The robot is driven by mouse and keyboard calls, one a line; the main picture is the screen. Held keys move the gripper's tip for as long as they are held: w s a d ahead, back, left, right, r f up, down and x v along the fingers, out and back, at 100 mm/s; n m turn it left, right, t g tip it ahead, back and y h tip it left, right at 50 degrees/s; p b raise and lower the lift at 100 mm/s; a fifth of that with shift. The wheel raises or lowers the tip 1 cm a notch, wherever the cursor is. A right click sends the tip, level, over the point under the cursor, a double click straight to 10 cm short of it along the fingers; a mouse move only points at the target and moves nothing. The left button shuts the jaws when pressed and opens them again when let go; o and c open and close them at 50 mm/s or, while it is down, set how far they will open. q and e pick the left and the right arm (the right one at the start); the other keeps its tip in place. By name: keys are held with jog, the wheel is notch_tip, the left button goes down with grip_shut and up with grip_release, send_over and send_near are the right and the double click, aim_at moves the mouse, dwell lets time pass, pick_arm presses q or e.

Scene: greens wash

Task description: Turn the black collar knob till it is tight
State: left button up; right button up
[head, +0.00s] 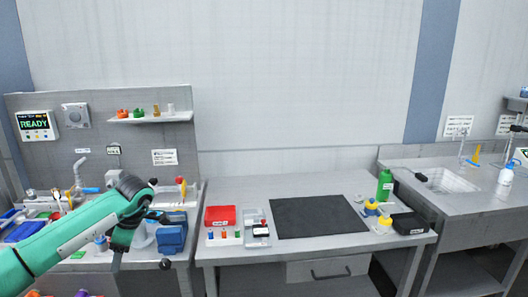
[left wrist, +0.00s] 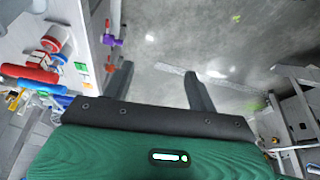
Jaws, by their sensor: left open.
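My left arm reaches in from the left in the head view, with its dark wrist and left gripper (head: 122,238) in front of the left sink counter. In the left wrist view the two black fingers of this gripper (left wrist: 158,78) are apart, with nothing between them and grey floor beyond. A small round black knob-like thing (head: 166,264) shows low at the counter's front, to the right of the gripper. I cannot tell whether it is the collar knob. My right gripper is in neither view.
Red and blue fittings (left wrist: 35,78) and a purple part (left wrist: 108,40) lie left of the fingers in the wrist view. A blue box (head: 170,238) stands on the left counter. The middle table holds a red tray (head: 220,216) and a dark mat (head: 318,216).

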pick_arm(q)
jog(key=s+d+f+n+h, duration=0.2)
jog(key=d+f+n+h, duration=0.5)
jog(key=d+f+h, duration=1.2)
jog(key=s+d+f+n+t+y, duration=0.1)
jog(key=d+f+n+t, duration=0.1)
jog(key=f+n+t, duration=0.5)
jog(key=d+f+n+t+y, duration=0.1)
jog(key=d+f+n+t, duration=0.1)
jog(key=f+n, duration=0.8)
jog(key=s+a+f+n+t+y, duration=0.1)
jog(key=s+a+f+n+y, duration=0.35)
jog(key=s+f+n, duration=0.55)
jog(key=s+a+f+n+y, duration=0.45)
jog(key=s+f, duration=0.45)
jog(key=f, duration=0.4)
jog(key=s+f+n+g+y, duration=0.1)
jog(key=s+f+n+g, duration=0.1)
jog(key=s, duration=1)
jog(key=s+a+f+n+g+y, duration=0.1)
jog(key=s+f+n+g, duration=0.2)
jog(key=s, duration=0.9)
jog(key=s+a+f+n+g+y, duration=0.1)
jog(key=s+f+n+g, duration=0.2)
jog(key=s+f+n, duration=0.2)
jog(key=s+f, duration=0.3)
jog(key=s, duration=0.4)
jog(key=shift+y, duration=0.4)
jog(key=shift+s, duration=0.1)
